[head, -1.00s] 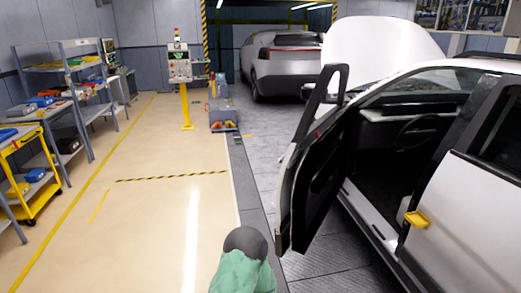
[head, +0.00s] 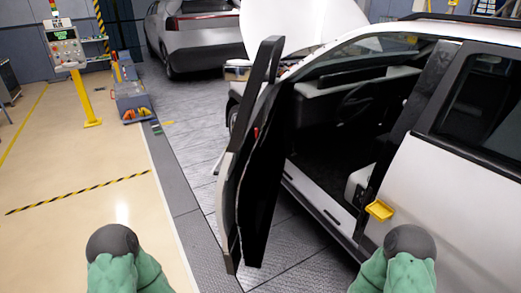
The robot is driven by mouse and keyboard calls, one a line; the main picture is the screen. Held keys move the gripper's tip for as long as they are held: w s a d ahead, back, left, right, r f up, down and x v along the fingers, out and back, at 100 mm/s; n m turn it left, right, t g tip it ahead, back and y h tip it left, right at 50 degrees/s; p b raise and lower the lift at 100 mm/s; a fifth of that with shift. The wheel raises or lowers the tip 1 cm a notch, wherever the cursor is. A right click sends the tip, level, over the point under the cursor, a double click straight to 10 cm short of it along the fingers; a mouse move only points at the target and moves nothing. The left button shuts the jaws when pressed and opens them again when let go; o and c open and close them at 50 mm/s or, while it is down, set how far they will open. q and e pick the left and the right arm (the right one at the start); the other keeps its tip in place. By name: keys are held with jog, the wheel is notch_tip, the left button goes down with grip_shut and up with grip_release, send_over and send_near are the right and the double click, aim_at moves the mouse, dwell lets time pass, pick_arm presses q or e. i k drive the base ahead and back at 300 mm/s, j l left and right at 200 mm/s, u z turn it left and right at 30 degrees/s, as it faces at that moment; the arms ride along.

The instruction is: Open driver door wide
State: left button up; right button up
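The driver door (head: 262,165) of the white car stands swung out from the body, with its dark inner side and window frame showing. A clear gap lies between the door and the door opening (head: 335,160), where the steering wheel (head: 360,97) and dark interior show. A yellow handle (head: 380,210) sits on the white side panel behind the opening. Two green-sleeved parts of my arms with dark round ends show at the bottom edge. Neither of my grippers shows, so contact with the door cannot be seen.
The white hood (head: 300,22) is raised. A grey car (head: 185,35) stands at the back. A control post (head: 68,60) and a floor unit (head: 130,100) stand at the left. The floor left of the door is clear, with a striped line (head: 80,191) across it.

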aim_at(244, 214)
jog(key=i+j+z, duration=0.15)
jog(key=j, duration=0.3)
jog(key=i+j+z, duration=0.2)
jog(key=j, duration=0.25)
jog(key=i+j+z, duration=0.15)
jog(key=j, duration=0.35)
jog(key=i+j+z, duration=0.15)
jog(key=j, duration=0.4)
jog(key=i+j+z, duration=0.2)
jog(key=j, duration=0.3)
jog(key=j+z, duration=0.15)
jog(key=j, duration=0.35)
jog(key=i+l+u, duration=0.15)
jog(key=i+l, duration=0.25)
jog(key=l, duration=0.15)
